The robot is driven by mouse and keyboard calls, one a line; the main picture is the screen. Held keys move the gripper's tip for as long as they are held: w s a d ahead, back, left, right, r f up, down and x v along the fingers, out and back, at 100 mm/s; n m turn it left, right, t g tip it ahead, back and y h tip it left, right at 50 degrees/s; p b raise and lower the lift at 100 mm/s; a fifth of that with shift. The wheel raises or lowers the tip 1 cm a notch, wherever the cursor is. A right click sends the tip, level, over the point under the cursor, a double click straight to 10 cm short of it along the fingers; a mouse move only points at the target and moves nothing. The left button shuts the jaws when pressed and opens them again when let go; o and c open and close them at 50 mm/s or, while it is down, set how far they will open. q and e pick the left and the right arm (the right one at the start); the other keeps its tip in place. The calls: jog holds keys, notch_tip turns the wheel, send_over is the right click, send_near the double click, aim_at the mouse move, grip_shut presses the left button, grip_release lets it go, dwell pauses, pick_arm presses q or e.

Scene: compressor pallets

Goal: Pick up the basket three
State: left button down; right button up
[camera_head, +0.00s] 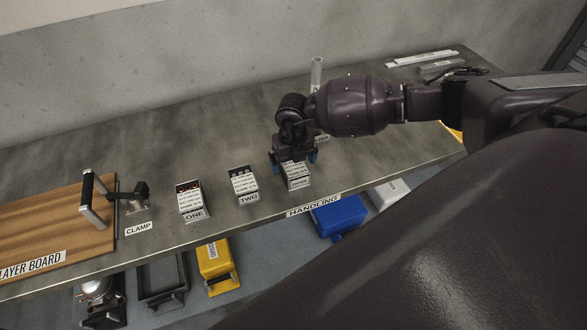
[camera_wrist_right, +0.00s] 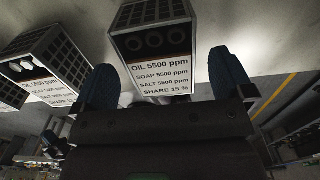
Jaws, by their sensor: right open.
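Basket three (camera_head: 297,182) is a small grey box with a printed text panel, standing on the grey workbench. My right gripper (camera_head: 292,157) is just above and behind it, pointing down, with its blue fingertips apart. In the right wrist view, basket three (camera_wrist_right: 155,43) lies ahead between the two open fingers (camera_wrist_right: 163,84), with its text panel and round contents showing. I cannot tell whether the fingers touch it. Basket two (camera_head: 243,184) and basket one (camera_head: 191,200) stand in a row to its left. My left gripper is not in view.
The workbench (camera_head: 130,168) holds a wooden layer board (camera_head: 50,228) and a clamp (camera_head: 137,204) at the left. A white upright tube (camera_head: 316,74) stands behind my gripper. Blue (camera_head: 338,217) and yellow (camera_head: 214,262) bins sit below the front edge.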

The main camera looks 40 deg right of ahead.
jog(key=shift+f, duration=0.75)
jog(key=shift+c, duration=0.2)
jog(key=c, duration=1.3)
jog(key=shift+o, duration=0.2)
jog(key=shift+r, duration=0.1)
